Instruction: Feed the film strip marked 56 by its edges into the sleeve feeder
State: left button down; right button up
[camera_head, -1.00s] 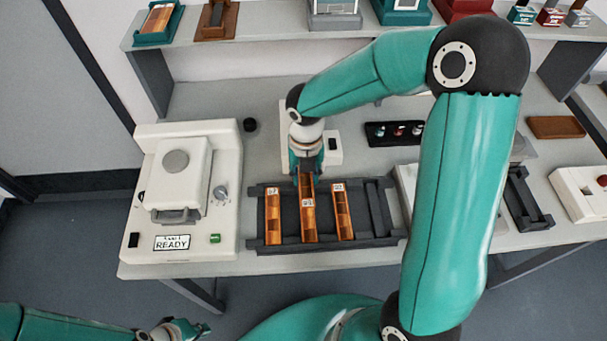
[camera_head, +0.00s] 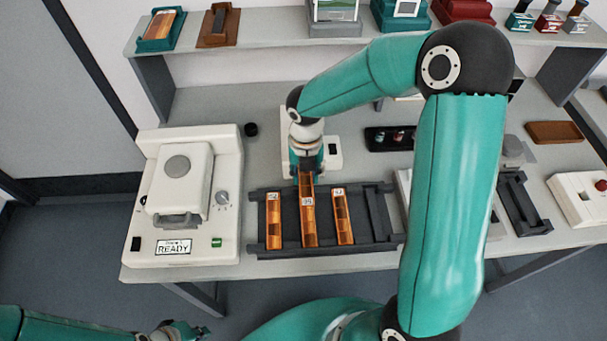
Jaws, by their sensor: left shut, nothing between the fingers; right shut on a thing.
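Three orange film strips lie in a dark slotted rack (camera_head: 368,215): a left strip (camera_head: 274,222), a middle strip (camera_head: 308,222) and a right strip (camera_head: 342,220). Each has a small white number label, too small to read surely, so I cannot tell which is 56. My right gripper (camera_head: 307,172) is shut on the far end of the middle strip, which seems a little raised there. My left gripper (camera_head: 188,331) is shut and empty at the bottom left, away from the table. A white machine (camera_head: 185,190) with a READY display stands left of the rack; I cannot tell whether it is the sleeve feeder.
A white device (camera_head: 334,150) stands behind my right gripper. A dark tray (camera_head: 385,139) with small items is partly hidden by my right arm. A dark holder (camera_head: 523,205) and a white box with a red button (camera_head: 583,193) stand right. A shelf (camera_head: 270,34) runs behind.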

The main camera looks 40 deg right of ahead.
jog(key=shift+w+d, duration=0.15)
jog(key=shift+w, duration=0.1)
jog(key=o, duration=0.7)
jog(key=shift+c, duration=0.2)
jog(key=shift+s, duration=0.1)
jog(key=shift+c, duration=0.4)
notch_tip(320, 180, up, 8)
jog(key=p, duration=0.7)
jog(key=shift+r+p, duration=0.1)
jog(key=shift+p, duration=0.2)
